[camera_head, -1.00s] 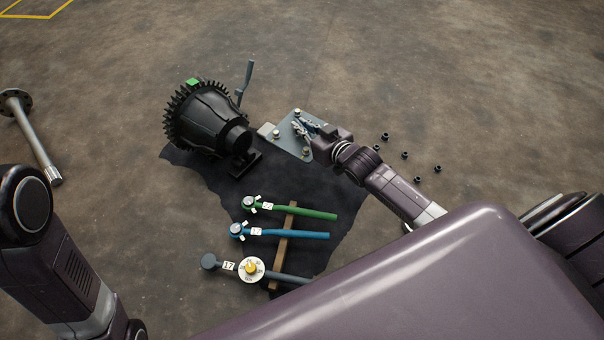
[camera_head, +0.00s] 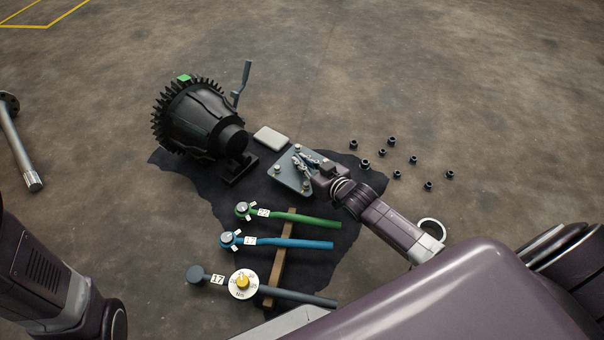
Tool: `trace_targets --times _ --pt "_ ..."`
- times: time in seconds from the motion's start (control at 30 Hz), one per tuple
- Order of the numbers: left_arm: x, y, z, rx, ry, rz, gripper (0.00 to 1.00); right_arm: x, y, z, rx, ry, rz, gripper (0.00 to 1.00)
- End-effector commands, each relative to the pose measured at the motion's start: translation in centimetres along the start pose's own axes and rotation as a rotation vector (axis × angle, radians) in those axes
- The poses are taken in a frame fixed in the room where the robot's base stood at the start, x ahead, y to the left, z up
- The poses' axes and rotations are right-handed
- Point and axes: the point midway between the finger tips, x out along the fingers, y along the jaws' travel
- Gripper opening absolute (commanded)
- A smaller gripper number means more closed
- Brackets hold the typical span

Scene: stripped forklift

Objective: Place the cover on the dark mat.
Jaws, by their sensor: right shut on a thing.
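The cover (camera_head: 288,177) is a grey-blue plate with several bolt heads, seen over the upper right part of the dark mat (camera_head: 322,260). My right gripper (camera_head: 309,166) is shut on the cover near its right side and partly hides it. I cannot tell whether the cover touches the mat or hangs just above it. The dark mat lies on the floor with ragged edges. My left arm shows at the left edge, but its gripper is out of view.
A black finned housing (camera_head: 200,122) with a green mark stands upper left of the cover. A small pale block (camera_head: 271,138) lies beyond it. Green (camera_head: 305,219), blue (camera_head: 300,243) and grey (camera_head: 300,297) wrenches lie across a wooden strip (camera_head: 280,258). Several dark nuts (camera_head: 413,160) lie on the right.

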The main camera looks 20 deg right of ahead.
Motion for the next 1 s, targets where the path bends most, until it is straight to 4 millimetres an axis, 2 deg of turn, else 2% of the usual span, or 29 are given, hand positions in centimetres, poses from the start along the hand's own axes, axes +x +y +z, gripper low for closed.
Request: trace_targets --times 0.3,0.7,0.73,0.87,1.0 --pt "-3.1 0.7 -1.1 0.0 0.002 0.001 0.4 1.4 0.0 3.5 -0.001 0.006 -0.001 0.0" --pt "-3.1 0.7 -1.1 0.0 -0.001 0.0 0.4 1.5 0.0 3.6 0.0 0.006 -0.001 0.0" --pt "-3.1 0.6 -1.1 0.0 -0.001 0.0 0.4 1.4 0.0 4.0 0.0 -0.002 0.0 0.11" --pt "-3.1 0.6 -1.0 0.0 -0.001 0.0 0.4 1.4 0.0 4.0 0.0 -0.002 0.0 0.25" --pt "-3.1 0.6 -1.0 0.0 -0.001 0.0 0.4 1.4 0.0 4.0 0.0 -0.002 0.0 0.26"
